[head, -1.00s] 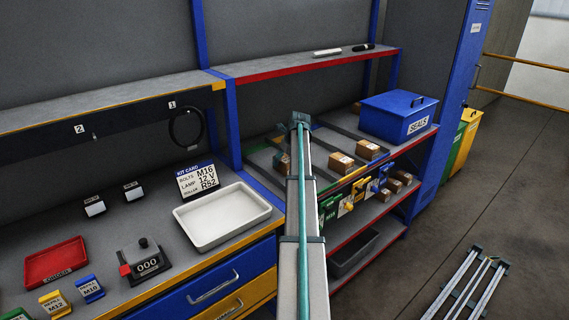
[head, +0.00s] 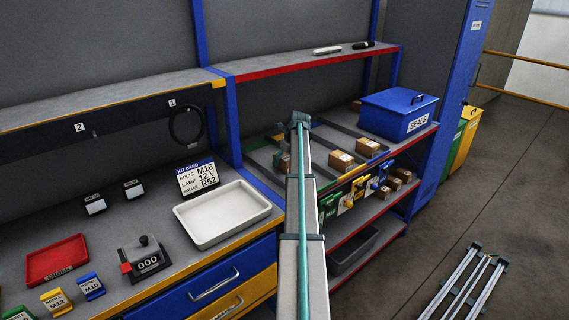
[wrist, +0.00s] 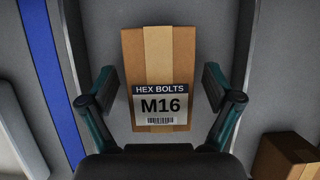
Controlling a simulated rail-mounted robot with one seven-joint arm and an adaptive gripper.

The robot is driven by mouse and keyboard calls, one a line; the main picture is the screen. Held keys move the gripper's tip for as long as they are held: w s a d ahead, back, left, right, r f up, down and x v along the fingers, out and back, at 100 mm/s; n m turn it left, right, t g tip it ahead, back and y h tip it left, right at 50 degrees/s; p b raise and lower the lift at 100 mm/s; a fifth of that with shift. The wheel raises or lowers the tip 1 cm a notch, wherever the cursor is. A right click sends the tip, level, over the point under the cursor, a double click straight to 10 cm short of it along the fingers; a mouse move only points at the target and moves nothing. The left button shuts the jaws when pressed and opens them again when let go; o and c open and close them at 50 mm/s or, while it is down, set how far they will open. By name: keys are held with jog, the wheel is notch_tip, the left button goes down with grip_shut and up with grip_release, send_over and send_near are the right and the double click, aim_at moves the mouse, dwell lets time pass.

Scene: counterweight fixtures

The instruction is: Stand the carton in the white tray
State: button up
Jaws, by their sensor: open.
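The carton (wrist: 160,66), a brown box with a tan tape strip and a label reading HEX BOLTS M16, lies between the fingers in the wrist view. My gripper (wrist: 162,90) is open around it, with a gap visible on both sides. In the head view my arm hides most of the gripper and this carton. The white tray (head: 222,212) is empty on the bench, left of my arm.
Other cartons (head: 341,160) sit on the shelf to the right, and one (wrist: 287,157) shows at lower right in the wrist view. A blue upright (head: 231,120) stands between tray and shelf. A kit card (head: 198,178) reading M16 stands behind the tray.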

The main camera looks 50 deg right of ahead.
jog(key=c, duration=1.6)
grip_shut()
jog(key=shift+r, duration=0.2)
